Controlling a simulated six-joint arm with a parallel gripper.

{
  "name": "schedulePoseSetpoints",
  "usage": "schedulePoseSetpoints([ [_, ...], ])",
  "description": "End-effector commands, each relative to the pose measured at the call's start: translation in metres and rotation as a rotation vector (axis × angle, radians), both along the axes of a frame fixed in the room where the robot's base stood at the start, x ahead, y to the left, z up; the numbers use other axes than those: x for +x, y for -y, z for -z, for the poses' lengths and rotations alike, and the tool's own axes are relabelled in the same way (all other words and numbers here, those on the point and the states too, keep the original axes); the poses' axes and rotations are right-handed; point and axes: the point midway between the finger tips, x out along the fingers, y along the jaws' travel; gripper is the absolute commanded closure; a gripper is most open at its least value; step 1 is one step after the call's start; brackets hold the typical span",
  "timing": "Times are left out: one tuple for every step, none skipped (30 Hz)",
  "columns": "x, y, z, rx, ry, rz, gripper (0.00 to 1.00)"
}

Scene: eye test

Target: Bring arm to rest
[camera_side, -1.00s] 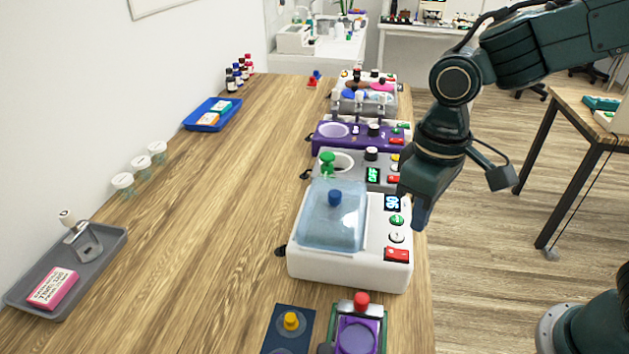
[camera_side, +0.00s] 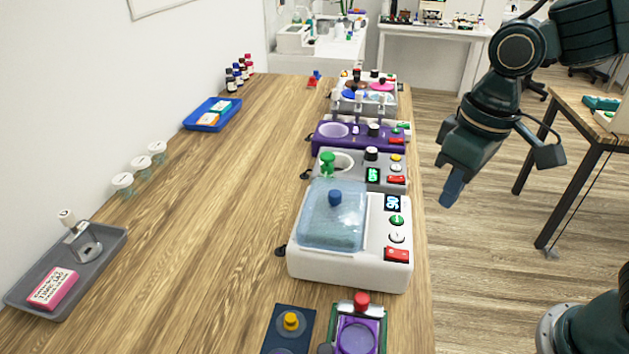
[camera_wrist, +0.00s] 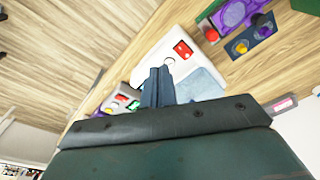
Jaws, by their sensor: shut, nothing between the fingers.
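My gripper (camera_side: 452,188) is shut and empty. In the side view it hangs in the air to the right of the bench edge, pointing down, beside the white water-bath device and apart from it. In the wrist view the closed fingers (camera_wrist: 158,88) point toward the white device (camera_wrist: 170,55). The white device (camera_side: 375,268) has a translucent blue lid with a blue knob (camera_side: 335,197), a lit display, and green, white and red controls on its right side.
Behind the white device stand a grey device (camera_side: 393,184), a purple device (camera_side: 350,145) and others in a row. A grey tray (camera_side: 108,262) and blue tray (camera_side: 222,122) lie at left. The bench (camera_side: 205,220) middle is clear. A second table (camera_side: 570,105) stands right.

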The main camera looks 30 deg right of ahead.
Motion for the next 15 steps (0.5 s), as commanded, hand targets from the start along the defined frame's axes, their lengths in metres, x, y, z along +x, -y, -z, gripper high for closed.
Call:
schedulePoseSetpoints([
  [-0.004, 0.009, -0.006, 0.008, 0.026, 0.016, 1.00],
  [-0.007, 0.014, -0.009, 0.012, 0.040, 0.024, 1.00],
  [-0.011, 0.020, -0.013, 0.017, 0.058, 0.036, 1.00],
  [-0.013, 0.025, -0.016, 0.021, 0.074, 0.043, 1.00],
  [-0.017, 0.029, -0.018, 0.023, 0.087, 0.050, 1.00],
  [-0.021, 0.035, -0.022, 0.027, 0.107, 0.060, 1.00],
  [-0.024, 0.039, -0.024, 0.029, 0.121, 0.068, 1.00],
  [-0.027, 0.044, -0.026, 0.031, 0.135, 0.076, 1.00],
  [-0.031, 0.049, -0.029, 0.034, 0.155, 0.087, 1.00],
  [-0.035, 0.053, -0.031, 0.035, 0.170, 0.094, 1.00],
  [-0.038, 0.057, -0.032, 0.035, 0.183, 0.101, 1.00],
  [-0.043, 0.062, -0.034, 0.038, 0.203, 0.112, 1.00],
  [-0.047, 0.066, -0.036, 0.037, 0.217, 0.120, 1.00],
  [-0.050, 0.069, -0.037, 0.038, 0.232, 0.129, 1.00],
  [-0.055, 0.074, -0.039, 0.038, 0.251, 0.137, 1.00],
])
